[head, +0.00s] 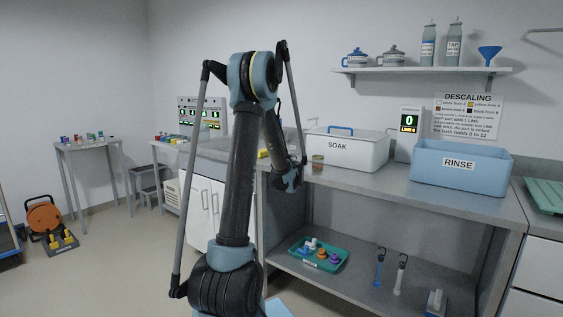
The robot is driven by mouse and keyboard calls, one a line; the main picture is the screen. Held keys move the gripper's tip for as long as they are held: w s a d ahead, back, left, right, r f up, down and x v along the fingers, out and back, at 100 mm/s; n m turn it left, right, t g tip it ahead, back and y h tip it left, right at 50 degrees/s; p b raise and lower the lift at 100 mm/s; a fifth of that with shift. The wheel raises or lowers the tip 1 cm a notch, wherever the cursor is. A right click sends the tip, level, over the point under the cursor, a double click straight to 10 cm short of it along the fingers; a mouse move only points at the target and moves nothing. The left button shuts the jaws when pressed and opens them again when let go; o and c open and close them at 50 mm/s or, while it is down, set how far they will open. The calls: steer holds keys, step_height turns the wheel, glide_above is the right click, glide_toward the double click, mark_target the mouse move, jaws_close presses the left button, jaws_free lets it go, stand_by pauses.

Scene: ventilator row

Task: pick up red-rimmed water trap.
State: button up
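A small, cup-like, brownish-green vessel (318,162) stands on the steel counter in front of the SOAK box. Its rim looks reddish brown, but it is too small to be sure it is the red-rimmed water trap. My arm rises in the middle of the view and folds down again. Its end, with my gripper (289,179), hangs at the counter's front edge, left of the vessel in the picture. The fingers cannot be made out, and nothing held can be seen.
A white SOAK box (346,150) and a blue RINSE tub (460,168) stand on the counter (385,180). Below, a green tray (335,264) holds several coloured parts. A small table (88,147) at left carries several small coloured items. Floor between is clear.

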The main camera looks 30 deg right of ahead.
steer(key=c, duration=1.2)
steer(key=shift+r, duration=0.1)
